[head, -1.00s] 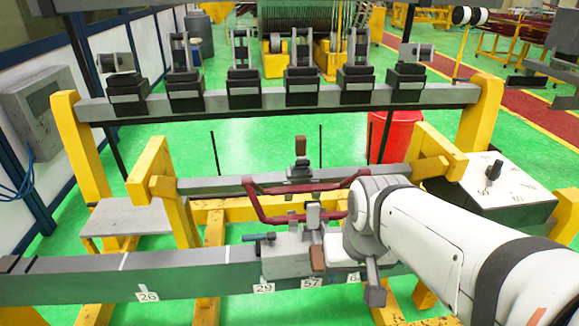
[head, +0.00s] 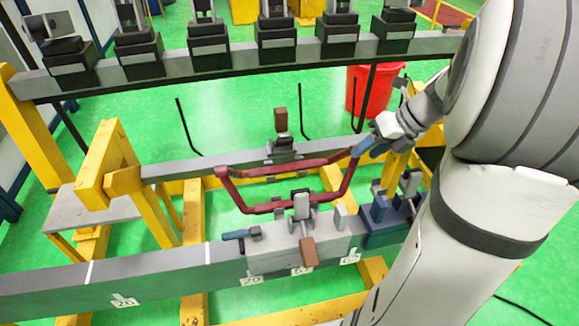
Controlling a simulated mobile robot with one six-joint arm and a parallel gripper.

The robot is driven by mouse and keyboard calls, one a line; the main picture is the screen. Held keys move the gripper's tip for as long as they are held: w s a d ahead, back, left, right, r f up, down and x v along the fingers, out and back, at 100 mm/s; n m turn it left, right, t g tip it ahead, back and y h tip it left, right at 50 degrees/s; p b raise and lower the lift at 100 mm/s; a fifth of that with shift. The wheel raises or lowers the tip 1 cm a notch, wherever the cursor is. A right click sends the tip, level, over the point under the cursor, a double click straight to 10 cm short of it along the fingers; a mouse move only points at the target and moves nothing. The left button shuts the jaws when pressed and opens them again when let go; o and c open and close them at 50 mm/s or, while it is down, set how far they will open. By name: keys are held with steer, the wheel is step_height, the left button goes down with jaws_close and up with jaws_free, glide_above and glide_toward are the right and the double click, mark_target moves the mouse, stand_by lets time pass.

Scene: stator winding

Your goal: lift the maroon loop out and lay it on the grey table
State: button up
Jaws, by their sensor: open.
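The maroon loop (head: 285,170) is a bent, roughly four-sided frame resting across the fixture between the front and rear rails. Its right corner lies at my gripper (head: 369,148). My gripper comes down from the upper right, its blue-grey fingers at that corner and open. Whether they touch the loop cannot be told. The grey table (head: 85,218) is a small flat plate on yellow legs at the left, and its visible top is bare.
The front rail (head: 165,272) carries a grey clamp block (head: 285,250) with a brown handle (head: 308,252). A rear clamp with a brown knob (head: 281,120) stands behind the loop. A yellow post (head: 105,165) rises beside the table. A red bin (head: 372,90) stands behind.

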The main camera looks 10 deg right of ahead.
mark_target(351, 165)
steer(key=shift+m, duration=0.3)
steer(key=x, duration=0.7)
steer(key=shift+w+d+f+b, duration=0.15)
steer(key=shift+w+f+b, duration=0.05)
steer(key=shift+f+b, duration=0.2)
jaws_close()
